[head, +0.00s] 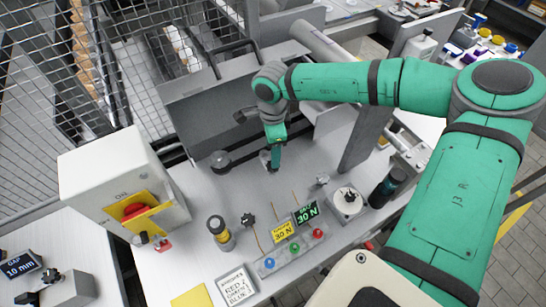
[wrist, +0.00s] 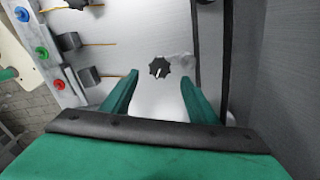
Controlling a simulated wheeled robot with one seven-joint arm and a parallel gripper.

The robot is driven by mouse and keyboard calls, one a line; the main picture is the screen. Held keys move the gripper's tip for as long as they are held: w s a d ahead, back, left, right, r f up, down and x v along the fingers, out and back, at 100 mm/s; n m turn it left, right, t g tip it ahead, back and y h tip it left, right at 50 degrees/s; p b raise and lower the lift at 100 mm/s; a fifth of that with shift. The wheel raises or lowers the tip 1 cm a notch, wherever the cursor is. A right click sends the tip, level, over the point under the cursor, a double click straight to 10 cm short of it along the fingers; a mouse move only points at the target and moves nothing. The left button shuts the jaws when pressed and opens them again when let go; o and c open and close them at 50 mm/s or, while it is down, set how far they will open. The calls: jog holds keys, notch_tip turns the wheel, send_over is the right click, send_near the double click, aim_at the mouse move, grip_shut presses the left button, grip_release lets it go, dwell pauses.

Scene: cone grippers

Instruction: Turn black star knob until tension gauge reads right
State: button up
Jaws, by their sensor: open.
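The black star knob (head: 248,219) appears on the light grey bench in the head view, left of the displays. In the wrist view a black star knob (wrist: 159,67) with a pale mark sits ahead of my fingers, in line with the gap between them. I cannot tell for sure that both views show the same knob. My gripper (head: 270,160) is open and empty above the bench; its fingers (wrist: 155,100) stand apart in the wrist view. A yellow display (head: 283,231) and a green-lettered display (head: 306,212) both show 30 N; their small labels are hard to read.
A strip with blue, green and red buttons (head: 295,247) stands in front of the displays. A dial (head: 348,201) and a dark cylinder (head: 387,187) are to the right.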

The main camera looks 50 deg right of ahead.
notch_tip(320, 180, up, 4)
jog(key=shift+r, duration=0.1)
jog(key=shift+a, duration=0.1)
dwell(0.5)
